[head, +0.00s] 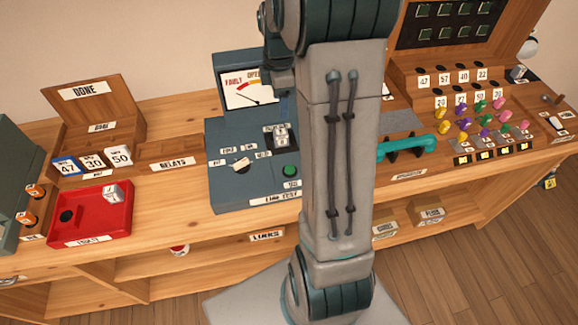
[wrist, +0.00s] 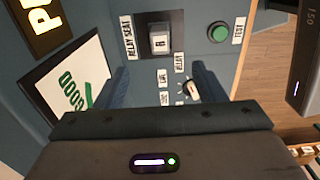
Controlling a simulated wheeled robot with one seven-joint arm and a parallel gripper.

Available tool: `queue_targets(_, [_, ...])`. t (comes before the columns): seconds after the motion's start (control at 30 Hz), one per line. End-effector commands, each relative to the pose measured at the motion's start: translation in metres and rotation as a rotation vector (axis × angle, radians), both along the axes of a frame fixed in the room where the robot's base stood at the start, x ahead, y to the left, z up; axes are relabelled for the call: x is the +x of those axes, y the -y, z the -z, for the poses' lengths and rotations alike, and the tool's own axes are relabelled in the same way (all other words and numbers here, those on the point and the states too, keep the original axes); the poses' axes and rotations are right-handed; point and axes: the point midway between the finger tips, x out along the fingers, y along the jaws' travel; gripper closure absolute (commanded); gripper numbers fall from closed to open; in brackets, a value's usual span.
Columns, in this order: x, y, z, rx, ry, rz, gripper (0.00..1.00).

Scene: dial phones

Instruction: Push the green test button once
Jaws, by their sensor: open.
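The green test button (head: 291,171) is on the front right of the blue-grey line test console (head: 225,140), left of my arm. In the wrist view the round green button (wrist: 218,32) shows near the top, beside its TEST label. My gripper (wrist: 162,85) is open with nothing visible between its fingers. The button lies beyond the fingertips, up and right in that view, apart from them. In the head view my arm hides most of the gripper. A relay block (wrist: 160,42) sits in the relay seat. A white-pointer knob (wrist: 192,90) is near the right finger.
A meter (head: 252,92) stands at the console's back. A red tray (head: 95,225) with a relay and several numbered relays (head: 92,160) are left. A teal handle (head: 410,147) and coloured pegs (head: 465,125) are right. Bare wooden bench (head: 175,205) shows left of the console.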

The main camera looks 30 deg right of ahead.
Motion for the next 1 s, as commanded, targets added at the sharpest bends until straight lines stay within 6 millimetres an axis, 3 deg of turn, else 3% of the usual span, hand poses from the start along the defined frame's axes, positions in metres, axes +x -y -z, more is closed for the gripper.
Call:
queue_targets(0.2, [0.0000,0.0000,0.0000,0.000,0.000,0.000,0.37])
queue_targets(0.43, [0.0000,0.0000,0.0000,0.000,0.000,0.000,1.00])
queue_targets(1.0, [0.0000,0.0000,0.0000,0.000,0.000,0.000,1.00])
